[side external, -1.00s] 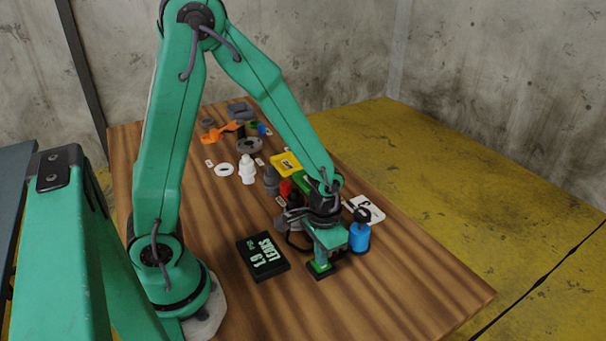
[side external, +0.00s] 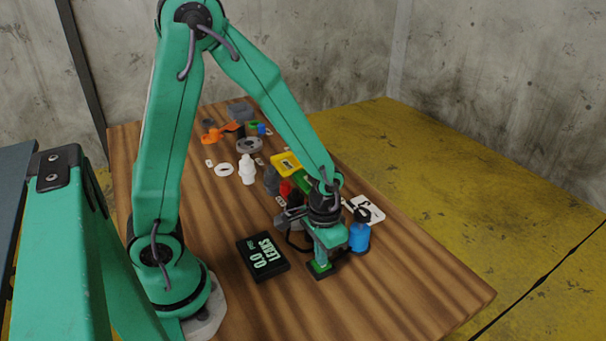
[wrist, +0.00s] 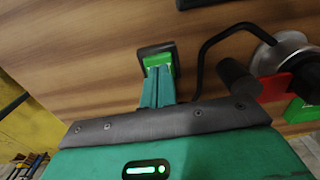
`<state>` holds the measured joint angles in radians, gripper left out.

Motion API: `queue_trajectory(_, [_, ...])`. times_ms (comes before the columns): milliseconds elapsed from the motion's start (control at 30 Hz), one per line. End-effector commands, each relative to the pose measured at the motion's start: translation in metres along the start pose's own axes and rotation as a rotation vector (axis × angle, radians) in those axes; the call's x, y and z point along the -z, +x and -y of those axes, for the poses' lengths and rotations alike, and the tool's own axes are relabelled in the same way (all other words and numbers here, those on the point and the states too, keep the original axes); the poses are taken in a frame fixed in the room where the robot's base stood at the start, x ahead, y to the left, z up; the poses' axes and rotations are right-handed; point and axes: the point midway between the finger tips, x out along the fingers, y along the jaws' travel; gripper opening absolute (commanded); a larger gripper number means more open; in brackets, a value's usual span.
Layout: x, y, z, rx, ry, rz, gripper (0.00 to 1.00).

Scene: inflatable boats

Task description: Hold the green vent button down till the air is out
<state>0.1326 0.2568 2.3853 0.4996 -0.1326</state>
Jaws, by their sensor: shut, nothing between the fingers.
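The green vent button (wrist: 157,58) sits in a dark square housing on the wooden table; it also shows low in the side view (side external: 320,267). My gripper (wrist: 160,72) is shut and empty, its fingertips over the button and seemingly touching it. The fingertips cover part of the button, so how far it is pressed is hard to see. In the side view my gripper (side external: 323,258) points down at it.
A blue bottle (side external: 359,237) stands close right of my gripper, before a white card (side external: 372,210). Red and dark parts with a black hose lie behind it. A white bottle (side external: 247,170), a white ring (side external: 224,170) and orange parts (side external: 213,135) are farther back. The front right table is clear.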

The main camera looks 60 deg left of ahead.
Motion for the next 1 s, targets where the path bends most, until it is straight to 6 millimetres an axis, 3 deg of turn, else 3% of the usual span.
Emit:
queue_trajectory(700, [0.001, -0.044, 0.0, 0.0, 0.0, -0.003, 0.0])
queue_trajectory(1000, [0.0, -0.051, 0.0, 0.0, 0.0, 0.0, 0.0])
